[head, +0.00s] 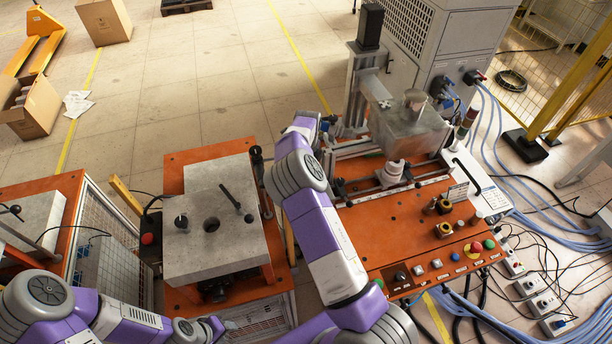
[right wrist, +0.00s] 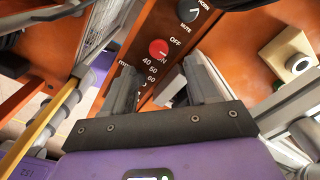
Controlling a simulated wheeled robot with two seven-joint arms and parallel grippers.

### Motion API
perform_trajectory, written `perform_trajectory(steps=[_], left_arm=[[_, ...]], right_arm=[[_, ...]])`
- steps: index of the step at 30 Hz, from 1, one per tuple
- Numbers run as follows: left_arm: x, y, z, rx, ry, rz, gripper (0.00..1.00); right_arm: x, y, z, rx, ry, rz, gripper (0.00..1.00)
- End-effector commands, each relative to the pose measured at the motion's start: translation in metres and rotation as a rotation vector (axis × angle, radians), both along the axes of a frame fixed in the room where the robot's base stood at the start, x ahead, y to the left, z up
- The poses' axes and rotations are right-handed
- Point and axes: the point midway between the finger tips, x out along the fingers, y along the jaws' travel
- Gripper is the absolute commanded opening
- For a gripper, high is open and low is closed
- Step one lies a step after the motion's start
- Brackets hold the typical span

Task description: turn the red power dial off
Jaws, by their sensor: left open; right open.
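The red power dial (right wrist: 159,49) shows in the right wrist view on an orange panel, with OFF printed just beside it. Its pointer direction is too small to tell. My right gripper (right wrist: 161,66) is open, with the dial seen between its two grey fingertips. I cannot tell whether a finger touches the dial. In the head view my right arm covers the dial and that gripper. My left gripper (head: 222,322) is low at the left, near the smaller orange table; its fingers are hard to make out.
A black dial (right wrist: 188,10) sits beside the red one. A grey plate (head: 228,240) tops the smaller orange table to the left. Blue hoses and cables lie at the right.

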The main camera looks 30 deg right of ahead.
Motion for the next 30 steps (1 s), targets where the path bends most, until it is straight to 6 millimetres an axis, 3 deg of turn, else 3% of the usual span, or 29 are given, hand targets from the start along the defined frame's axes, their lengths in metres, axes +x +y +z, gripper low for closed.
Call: perform_trajectory(steps=[16,27,30], left_arm=[[0.0,0.0,0.008,0.0,0.0,0.0,0.43],[0.0,0.0,0.009,0.0,0.0,0.0,0.43],[0.0,0.0,0.009,0.0,0.0,0.0,0.43]], right_arm=[[-0.005,-0.002,-0.072,0.004,0.021,-0.012,0.59],[-0.005,-0.002,-0.08,0.005,0.018,-0.013,0.59],[-0.005,-0.001,-0.079,0.005,0.018,-0.012,0.45]])
